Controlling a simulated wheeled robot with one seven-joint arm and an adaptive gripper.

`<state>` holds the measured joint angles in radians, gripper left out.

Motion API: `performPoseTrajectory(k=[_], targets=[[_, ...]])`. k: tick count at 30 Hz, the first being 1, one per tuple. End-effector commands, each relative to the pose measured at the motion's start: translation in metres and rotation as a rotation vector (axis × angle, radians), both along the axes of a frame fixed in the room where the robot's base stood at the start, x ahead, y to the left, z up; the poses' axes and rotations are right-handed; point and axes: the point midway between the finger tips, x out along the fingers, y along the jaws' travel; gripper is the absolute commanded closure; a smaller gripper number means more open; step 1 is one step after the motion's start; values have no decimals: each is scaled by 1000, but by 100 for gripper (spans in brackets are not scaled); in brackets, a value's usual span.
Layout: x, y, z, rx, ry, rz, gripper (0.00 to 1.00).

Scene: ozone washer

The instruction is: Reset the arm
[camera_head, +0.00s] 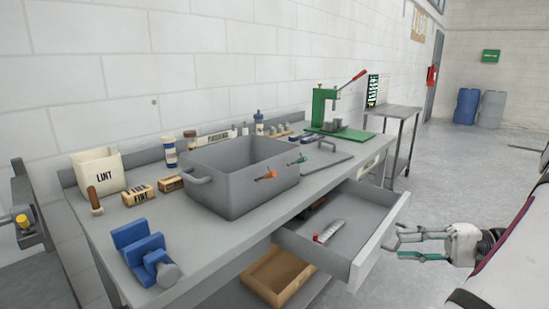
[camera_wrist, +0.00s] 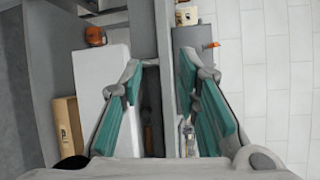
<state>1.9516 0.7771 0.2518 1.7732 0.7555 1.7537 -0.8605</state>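My gripper (camera_head: 401,241) is at the lower right in the head view, close to the front panel of the pulled-out drawer (camera_head: 377,240). Its two fingers with teal pads are spread apart and hold nothing. In the wrist view my gripper (camera_wrist: 162,72) shows the same gap, with a grey upright panel running between and beyond the fingers. I cannot tell whether a finger touches the panel. The arm behind the gripper comes in from the right edge and is mostly out of view.
The open drawer holds a light tool (camera_head: 330,231) with a red part. A grey bin (camera_head: 240,190), a blue vise (camera_head: 140,250) and a green press (camera_head: 325,112) stand on the workbench (camera_head: 225,240). Clear floor (camera_head: 450,170) lies right of the bench.

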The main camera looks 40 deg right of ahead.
Motion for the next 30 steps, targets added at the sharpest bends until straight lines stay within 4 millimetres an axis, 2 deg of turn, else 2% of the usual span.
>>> performPoseTrajectory(k=[1, 6, 9, 13, 16, 20, 24, 30], targets=[[25, 15, 6, -14, 54, 76, 70], [85, 75, 20, -71, 255, 299, 70], [110, 114, 27, -126, 364, 414, 70], [131, 165, 33, -221, 493, 547, 70], [140, 204, 37, -310, 580, 633, 70], [141, 251, 39, -443, 674, 729, 70], [132, 296, 39, -603, 748, 809, 70], [108, 344, 33, -851, 789, 880, 70]])
